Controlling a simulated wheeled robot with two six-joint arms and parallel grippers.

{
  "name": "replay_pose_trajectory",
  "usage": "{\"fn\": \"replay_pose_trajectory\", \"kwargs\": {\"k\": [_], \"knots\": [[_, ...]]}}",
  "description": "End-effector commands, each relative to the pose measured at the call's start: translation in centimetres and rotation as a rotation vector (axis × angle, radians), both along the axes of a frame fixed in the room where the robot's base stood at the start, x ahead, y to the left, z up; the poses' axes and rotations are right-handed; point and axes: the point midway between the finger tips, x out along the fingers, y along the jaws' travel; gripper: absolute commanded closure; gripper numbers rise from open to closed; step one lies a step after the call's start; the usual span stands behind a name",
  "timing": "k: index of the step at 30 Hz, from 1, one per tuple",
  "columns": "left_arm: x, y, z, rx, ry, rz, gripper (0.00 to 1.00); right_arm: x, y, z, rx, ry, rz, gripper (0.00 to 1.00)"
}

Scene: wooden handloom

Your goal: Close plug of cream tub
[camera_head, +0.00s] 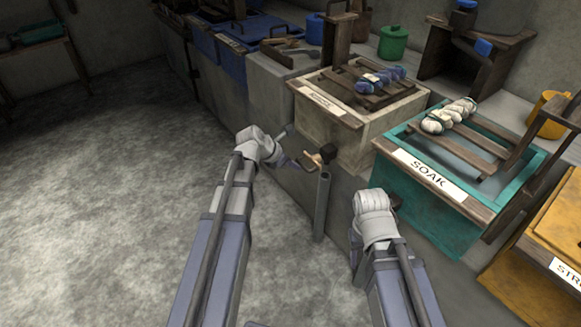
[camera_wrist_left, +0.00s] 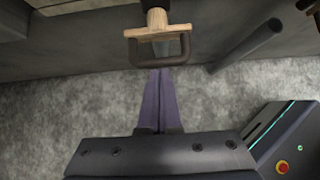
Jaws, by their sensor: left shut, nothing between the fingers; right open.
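The cream tub (camera_head: 352,137) stands on the grey bench, mid-right in the head view. Low on its near side is the plug (camera_head: 313,160), a short wooden piece, with a dark knob beside it. In the left wrist view the plug's wooden bar (camera_wrist_left: 158,31) shows at the top with a dark square loop (camera_wrist_left: 186,46) below it. My left gripper (camera_head: 296,164) is shut and empty; its purple fingers (camera_wrist_left: 161,72) point at the loop. Whether they touch it I cannot tell. My right gripper (camera_head: 394,200) is mostly hidden behind its wrist, near the teal tub, apart from the plug.
A grey upright pipe (camera_head: 322,207) stands just below the plug. The teal SOAK tub (camera_head: 440,217) is to the right, with a yellow tub (camera_head: 540,275) beyond it. Blue tubs (camera_head: 245,35) stand further back. The concrete floor (camera_head: 110,190) at left is clear.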

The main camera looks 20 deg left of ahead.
Motion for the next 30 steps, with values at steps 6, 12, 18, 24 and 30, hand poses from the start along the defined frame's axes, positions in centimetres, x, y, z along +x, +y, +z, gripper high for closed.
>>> {"fn": "replay_pose_trajectory", "kwargs": {"k": [6,12,18,24,30], "knots": [[0.0,0.0,0.0,0.0,0.0,0.0,1.0,0.0,0.0,0.0,0.0,0.0,0.0,0.5],[1.7,-1.1,0.0,0.0,0.0,-0.004,1.0,0.0,0.0,0.0,0.0,0.0,0.0,0.5],[2.7,-2.1,0.0,0.001,0.0,-0.001,1.0,0.0,0.0,0.0,0.0,0.0,0.0,0.5],[2.8,-2.1,0.0,-0.001,-0.002,-0.001,1.0,0.0,0.0,0.0,0.0,0.0,0.0,0.5],[1.7,-1.5,0.4,-0.002,-0.001,-0.001,1.0,0.0,0.0,0.4,0.0,0.0,-0.001,0.5]]}}
